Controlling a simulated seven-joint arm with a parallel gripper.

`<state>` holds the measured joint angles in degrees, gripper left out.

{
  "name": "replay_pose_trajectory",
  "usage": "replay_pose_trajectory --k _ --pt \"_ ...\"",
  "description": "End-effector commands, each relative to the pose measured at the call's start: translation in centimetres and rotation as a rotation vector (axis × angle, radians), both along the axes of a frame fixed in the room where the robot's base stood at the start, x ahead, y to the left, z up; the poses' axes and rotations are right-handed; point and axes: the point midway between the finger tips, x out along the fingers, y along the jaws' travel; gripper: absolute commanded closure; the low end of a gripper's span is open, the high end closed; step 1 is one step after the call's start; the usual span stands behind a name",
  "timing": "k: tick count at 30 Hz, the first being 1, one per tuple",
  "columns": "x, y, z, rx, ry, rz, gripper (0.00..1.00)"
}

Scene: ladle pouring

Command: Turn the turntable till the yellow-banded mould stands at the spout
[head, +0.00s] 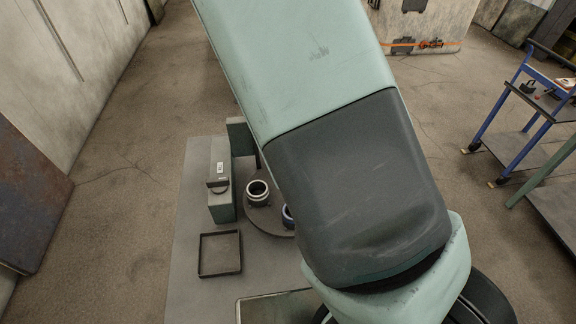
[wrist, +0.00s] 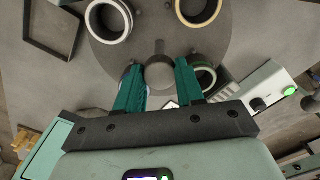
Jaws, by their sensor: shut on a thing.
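The round grey turntable (head: 262,218) is partly hidden behind my arm in the head view; it fills the upper middle of the wrist view (wrist: 225,45). My gripper (wrist: 159,68) has its teal fingers closed about the grey central knob (wrist: 160,75). Pale-rimmed moulds stand on the turntable at upper left (wrist: 109,20) and upper right (wrist: 198,12). Another mould (wrist: 208,78) is partly hidden behind the right finger. In the head view, one pale-rimmed mould (head: 258,192) stands near the grey-green box unit (head: 221,180), beside a blue-banded mould (head: 287,215).
An empty square dark frame tray (head: 220,253) lies left of the turntable and shows at upper left in the wrist view (wrist: 52,45). A grey unit with a green button (wrist: 268,85) stands at right there. A blue trolley (head: 530,100) is far right.

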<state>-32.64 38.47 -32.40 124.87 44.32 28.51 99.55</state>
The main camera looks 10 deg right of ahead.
Motion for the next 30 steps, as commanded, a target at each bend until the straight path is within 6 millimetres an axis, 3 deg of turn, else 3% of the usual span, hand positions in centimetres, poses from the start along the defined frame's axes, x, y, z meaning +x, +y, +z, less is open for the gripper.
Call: replay_pose_trajectory --k 17,18,21,23,30 --pt "0.03 -0.07 0.05 -0.001 -0.001 -0.019 1.0" --pt "0.03 -0.07 0.05 -0.001 -0.001 -0.019 0.61" --pt "0.02 -0.06 0.04 -0.001 -0.001 -0.019 0.46" --pt "0.02 -0.05 0.03 -0.001 -0.001 -0.019 0.37" --pt "0.0 -0.01 0.02 0.0 0.0 -0.018 0.37"
